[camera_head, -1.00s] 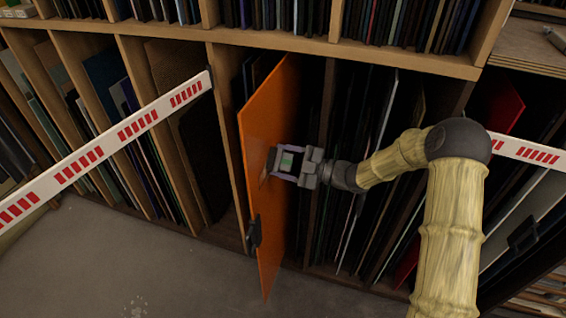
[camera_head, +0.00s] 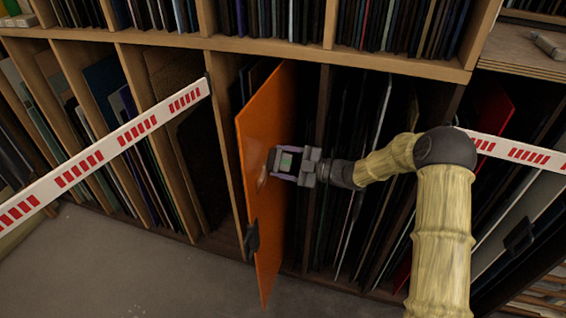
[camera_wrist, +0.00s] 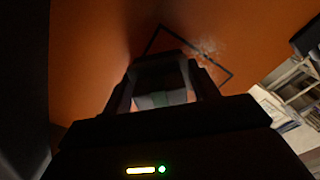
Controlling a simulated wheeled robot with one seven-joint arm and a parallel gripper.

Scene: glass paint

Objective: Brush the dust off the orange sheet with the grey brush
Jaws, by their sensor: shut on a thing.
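The orange sheet (camera_head: 268,215) stands upright, sticking out of a rack slot. It fills most of the wrist view (camera_wrist: 85,75). My gripper (camera_head: 271,163) is at the sheet's face, around mid-height, shut on the grey brush. The brush (camera_wrist: 160,88) shows dimly between the fingers in the wrist view; its tip is dark, and I cannot tell whether it touches the sheet. A pale dusty patch (camera_head: 262,178) shows beside the fingers. In the wrist view, whitish dust (camera_wrist: 208,50) lies by a dark square outline on the sheet.
A black clip (camera_head: 251,239) sits at the sheet's lower left edge. Wooden racks (camera_head: 120,38) hold many upright sheets on both sides. Red-and-white barrier strips (camera_head: 105,146) cross at left and right (camera_head: 515,151). The floor (camera_head: 130,270) in front is open.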

